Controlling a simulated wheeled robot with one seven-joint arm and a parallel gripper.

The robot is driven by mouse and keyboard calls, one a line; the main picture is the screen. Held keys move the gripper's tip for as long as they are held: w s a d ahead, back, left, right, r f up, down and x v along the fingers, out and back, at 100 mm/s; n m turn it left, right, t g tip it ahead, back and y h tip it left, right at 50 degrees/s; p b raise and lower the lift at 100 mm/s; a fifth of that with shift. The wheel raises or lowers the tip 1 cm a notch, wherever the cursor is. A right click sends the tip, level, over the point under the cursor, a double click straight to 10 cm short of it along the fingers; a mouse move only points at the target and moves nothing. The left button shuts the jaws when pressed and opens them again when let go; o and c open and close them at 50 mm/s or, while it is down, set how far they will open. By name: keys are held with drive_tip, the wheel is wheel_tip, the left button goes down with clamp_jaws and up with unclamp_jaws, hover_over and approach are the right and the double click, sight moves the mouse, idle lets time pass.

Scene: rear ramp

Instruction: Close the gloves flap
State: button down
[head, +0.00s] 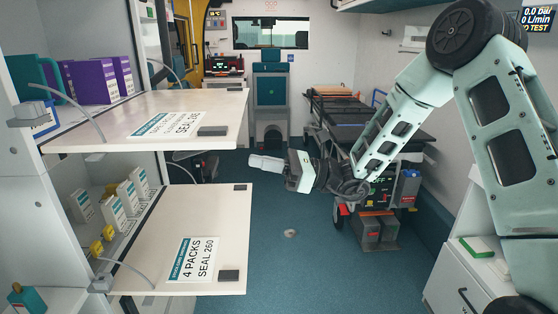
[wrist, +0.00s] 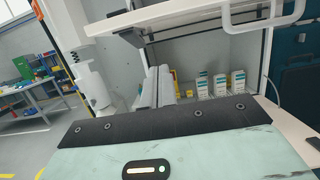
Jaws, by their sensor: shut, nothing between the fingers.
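Two pale flaps of the left cabinet hang open, folded out about level. The upper flap (head: 110,118) fronts a compartment with purple boxes (head: 95,80); its label is partly unreadable. The lower flap (head: 150,262) has a label reading "4 PACKS SEAL 260" and fronts white boxes (head: 128,195). I cannot read "gloves" on either. My gripper (head: 255,162) is shut and empty, pointing left, to the right of the flaps' free edges and apart from them. In the wrist view, my gripper (wrist: 158,84) points at the lower compartment, with the upper flap (wrist: 140,22) above it.
A stretcher (head: 350,112) with gear under it stands at the right. A grey-blue seat (head: 270,90) is at the back. The blue floor (head: 275,270) between cabinet and stretcher is clear. Thin stay cords (head: 85,118) run to the flaps. A workbench (wrist: 35,110) shows outside.

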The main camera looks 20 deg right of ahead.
drive_tip(key=a+r, duration=0.1)
drive_tip(key=a+r+p, duration=0.1)
drive_tip(key=r, duration=0.1)
drive_tip(key=w+a+r, duration=0.1)
drive_tip(key=r, duration=0.1)
drive_tip(key=shift+p, duration=0.3)
